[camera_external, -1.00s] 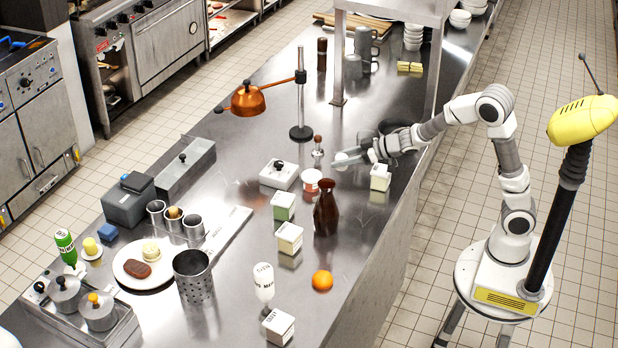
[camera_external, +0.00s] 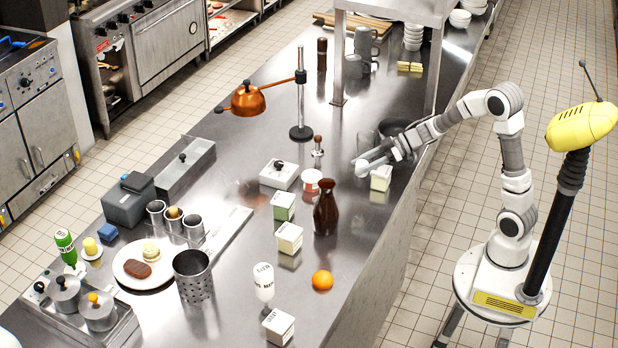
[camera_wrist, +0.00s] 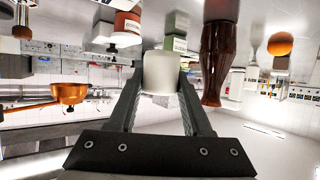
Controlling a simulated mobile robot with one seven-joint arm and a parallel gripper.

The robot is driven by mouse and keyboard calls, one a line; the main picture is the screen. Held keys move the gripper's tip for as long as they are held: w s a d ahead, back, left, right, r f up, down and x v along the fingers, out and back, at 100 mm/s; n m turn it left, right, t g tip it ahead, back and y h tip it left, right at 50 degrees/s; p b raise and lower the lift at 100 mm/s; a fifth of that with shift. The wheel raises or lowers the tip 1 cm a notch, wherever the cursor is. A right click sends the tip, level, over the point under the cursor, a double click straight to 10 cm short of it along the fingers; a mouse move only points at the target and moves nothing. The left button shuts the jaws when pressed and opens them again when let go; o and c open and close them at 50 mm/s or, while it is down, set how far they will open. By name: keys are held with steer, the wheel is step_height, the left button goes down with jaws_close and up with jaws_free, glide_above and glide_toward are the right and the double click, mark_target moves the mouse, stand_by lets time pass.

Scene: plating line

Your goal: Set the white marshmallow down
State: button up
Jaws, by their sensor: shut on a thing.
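My gripper (camera_wrist: 160,85) is shut on the white marshmallow (camera_wrist: 161,72), a pale cylinder between the two dark fingers in the wrist view. In the external view my gripper (camera_external: 368,164) is over the right part of the steel counter (camera_external: 345,265), beside a small white carton (camera_external: 381,178). The marshmallow is too small to make out for sure in the external view. I cannot tell whether it touches the counter.
A brown bottle (camera_external: 326,212), a red-and-white tub (camera_external: 312,181) and a green-and-white carton (camera_external: 283,206) stand nearby. An orange (camera_external: 322,280) lies nearer the counter's front. A copper lamp (camera_external: 248,100) hangs on a stand.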

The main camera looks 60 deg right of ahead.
steer(key=b, duration=0.3)
glide_above(339, 208)
step_height(339, 208, down, 6)
steer(key=shift+a+r, duration=0.1)
steer(key=shift+r, duration=0.15)
steer(key=shift+f+b, duration=1)
steer(key=shift+f, duration=0.95)
steer(key=shift+f, duration=0.1)
steer(key=o, duration=0.8)
